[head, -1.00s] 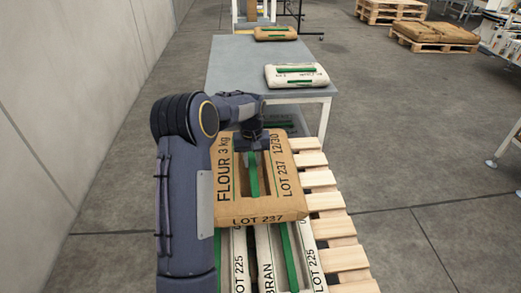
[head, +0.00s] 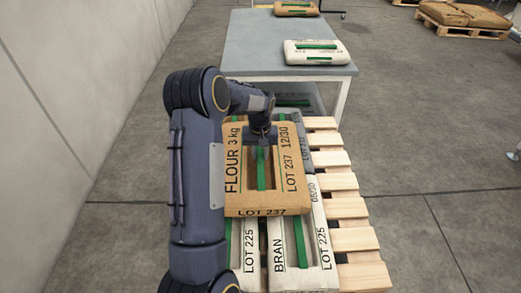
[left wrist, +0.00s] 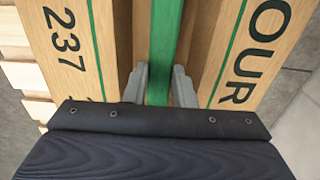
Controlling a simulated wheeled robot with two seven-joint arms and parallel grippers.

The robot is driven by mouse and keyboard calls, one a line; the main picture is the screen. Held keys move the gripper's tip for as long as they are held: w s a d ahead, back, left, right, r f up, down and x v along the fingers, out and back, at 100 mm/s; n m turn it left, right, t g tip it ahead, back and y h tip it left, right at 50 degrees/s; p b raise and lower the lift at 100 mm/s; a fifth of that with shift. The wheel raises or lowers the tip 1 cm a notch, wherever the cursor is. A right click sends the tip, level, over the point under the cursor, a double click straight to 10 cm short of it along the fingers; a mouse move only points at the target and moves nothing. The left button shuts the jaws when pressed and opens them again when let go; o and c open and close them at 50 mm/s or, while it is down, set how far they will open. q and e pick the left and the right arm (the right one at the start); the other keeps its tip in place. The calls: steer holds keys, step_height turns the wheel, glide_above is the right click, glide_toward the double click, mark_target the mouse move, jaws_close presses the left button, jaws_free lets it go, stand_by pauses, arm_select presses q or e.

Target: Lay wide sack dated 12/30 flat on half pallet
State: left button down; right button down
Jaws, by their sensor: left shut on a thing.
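The wide brown flour sack dated 12/30 (head: 289,178) is level over the wooden half pallet (head: 346,207), above white sacks on its left part. I cannot tell whether it touches them. My left gripper (head: 262,155) is shut on the sack's green strap from above. In the left wrist view the two grey fingers (left wrist: 160,85) stand either side of the green strap (left wrist: 164,45), with the sack's print on both sides. My right gripper is not in view.
White bran sacks (head: 290,248) marked LOT 225 lie on the pallet, with a grey sack (head: 308,141) behind. The pallet's right slats are bare. A grey table (head: 254,45) beyond bears a white sack (head: 317,54) and a brown sack (head: 296,8). A wall runs along the left.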

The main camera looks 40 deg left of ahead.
mark_target(260, 156)
arm_select(q)
steer(key=shift+w+f+b, duration=0.15)
steer(key=shift+f+b, duration=0.15)
steer(key=shift+b, duration=0.05)
stand_by(0.4)
steer(key=c, duration=1.2)
jaws_free()
steer(key=shift+s+f, duration=0.2)
step_height(260, 156, up, 13)
steer(key=p, duration=0.3)
steer(key=s+d+r+m+t+h, duration=0.2)
steer(key=s+d+r+m+t, duration=0.1)
steer(key=s+d+r, duration=0.7)
steer(key=s+d+f+m+t+h, duration=0.1)
steer(key=s+d, duration=0.5)
steer(key=s, duration=0.2)
steer(key=s+d+f+m+t, duration=0.1)
steer(key=s+d+f+m, duration=0.1)
steer(key=s+d, duration=0.4)
steer(key=s, duration=0.3)
steer(key=shift+f+t+h, duration=0.25)
steer(key=shift+t+h, duration=0.05)
steer(key=shift+h, duration=0.1)
